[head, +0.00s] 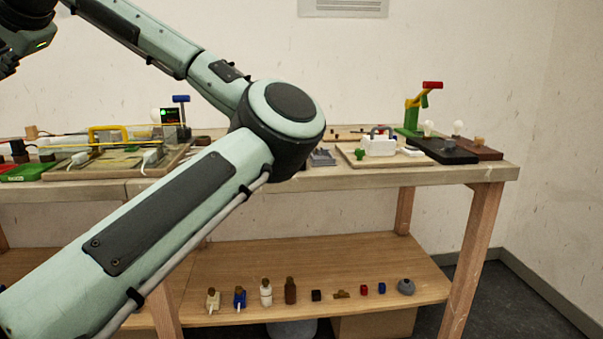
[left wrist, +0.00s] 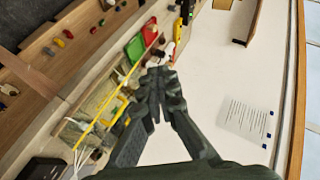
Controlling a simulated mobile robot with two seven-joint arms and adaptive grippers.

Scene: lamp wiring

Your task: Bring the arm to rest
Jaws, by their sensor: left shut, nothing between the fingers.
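My left arm (head: 165,215) crosses the head view from the lower left, bends at a large round elbow (head: 280,118) in front of the bench, and runs back to the upper left. My left gripper (left wrist: 158,80) shows in the left wrist view with its fingers together and nothing between them. In that view it appears against the white wall and the bench edge, and I see no contact with anything. In the head view only a dark part of the wrist end shows at the top left corner. My right gripper is in neither view.
The workbench (head: 440,176) carries a board with a yellow handle (head: 107,131), a white box (head: 379,145), a green stand with a red top (head: 413,112) and a black block (head: 442,150). Several small parts lie on the lower shelf (head: 375,268). A notice (left wrist: 245,117) hangs on the wall.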

